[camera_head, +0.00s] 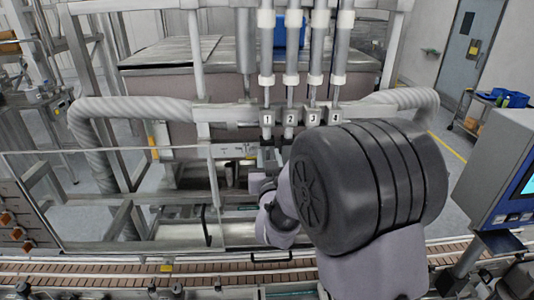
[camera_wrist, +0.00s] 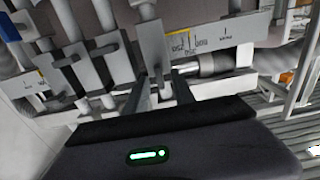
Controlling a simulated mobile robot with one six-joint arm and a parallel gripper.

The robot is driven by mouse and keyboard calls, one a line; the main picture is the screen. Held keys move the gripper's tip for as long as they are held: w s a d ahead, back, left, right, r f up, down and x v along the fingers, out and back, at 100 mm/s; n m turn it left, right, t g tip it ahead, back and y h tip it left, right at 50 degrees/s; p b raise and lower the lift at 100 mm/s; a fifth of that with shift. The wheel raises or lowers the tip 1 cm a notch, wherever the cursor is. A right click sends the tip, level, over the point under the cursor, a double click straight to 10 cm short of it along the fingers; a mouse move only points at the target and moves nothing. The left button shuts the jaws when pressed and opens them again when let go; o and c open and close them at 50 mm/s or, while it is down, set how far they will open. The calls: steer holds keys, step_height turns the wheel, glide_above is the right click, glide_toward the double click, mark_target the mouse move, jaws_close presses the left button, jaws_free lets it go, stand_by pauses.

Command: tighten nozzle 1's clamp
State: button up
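Nozzle 1 (camera_head: 267,118) is the leftmost of the row of numbered nozzles on the crossbar, hanging upright with its tag facing me. My gripper (camera_head: 262,178) is small in the head view, just below nozzle 1, and partly hidden by my own arm. In the wrist view my gripper (camera_wrist: 160,78) has its two dark fingers apart. A thin grey post (camera_wrist: 157,62) shows between or just behind the fingertips; I cannot tell whether they touch it. I cannot tell for certain which grey block in the wrist view is nozzle 1's clamp.
Nozzles 2 (camera_head: 290,118) and 3 (camera_head: 312,118) stand close to the right of nozzle 1. A plate with a printed scale (camera_wrist: 215,42) and a metal cylinder (camera_wrist: 208,66) lie beside the fingers. A conveyor (camera_head: 110,270) runs along the front. A control panel (camera_head: 500,180) stands at right.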

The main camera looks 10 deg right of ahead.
steer(key=shift+c, duration=0.2)
jaws_close()
steer(key=shift+f+b, duration=0.1)
steer(key=shift+b, duration=0.25)
